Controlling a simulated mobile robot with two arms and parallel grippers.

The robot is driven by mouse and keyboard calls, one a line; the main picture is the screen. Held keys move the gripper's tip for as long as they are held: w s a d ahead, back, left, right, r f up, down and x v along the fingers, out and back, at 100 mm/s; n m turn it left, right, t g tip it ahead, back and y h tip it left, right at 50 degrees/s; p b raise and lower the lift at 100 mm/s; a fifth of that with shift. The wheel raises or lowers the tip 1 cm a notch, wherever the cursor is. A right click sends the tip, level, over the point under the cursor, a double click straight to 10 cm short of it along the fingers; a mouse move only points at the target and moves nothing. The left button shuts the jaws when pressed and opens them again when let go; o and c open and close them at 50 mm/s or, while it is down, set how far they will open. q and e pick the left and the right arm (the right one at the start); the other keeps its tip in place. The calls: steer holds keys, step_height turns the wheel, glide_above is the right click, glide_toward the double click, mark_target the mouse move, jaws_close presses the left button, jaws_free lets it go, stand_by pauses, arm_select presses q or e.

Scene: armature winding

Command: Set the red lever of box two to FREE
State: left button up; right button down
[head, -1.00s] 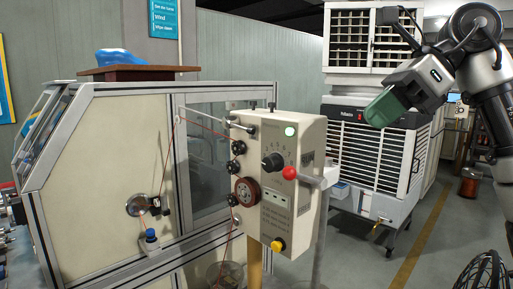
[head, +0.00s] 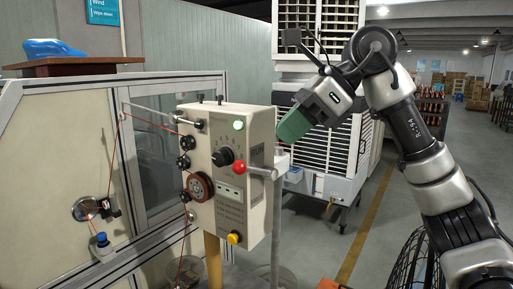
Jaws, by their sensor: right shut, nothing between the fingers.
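A beige control box (head: 258,130) stands on a post in the middle of the head view. I cannot read a number on it. Its red lever (head: 239,167) has a round red knob on the front face, with a grey bar reaching right past the box's edge. Any FREE marking is too small to read. My right gripper (head: 290,127), with green fingers, is shut and empty. In the picture it is just right of the box's upper side, above and right of the lever, with no visible contact. My left gripper is not in view.
The box also carries a lit green lamp (head: 239,125), a black dial (head: 223,157), a yellow button (head: 233,238) and a spool (head: 199,187) with red wire. A framed machine enclosure (head: 50,150) stands left. A white cooler (head: 345,160) is behind my gripper.

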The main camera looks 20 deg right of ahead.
mark_target(256, 171)
steer(key=x, duration=0.2)
steer(key=p+x, duration=0.1)
steer(key=x, duration=0.1)
steer(key=p+x, duration=0.1)
steer(key=x, duration=0.1)
steer(key=shift+w+a, duration=0.15)
steer(key=shift+a, duration=0.4)
steer(key=shift+f, duration=0.1)
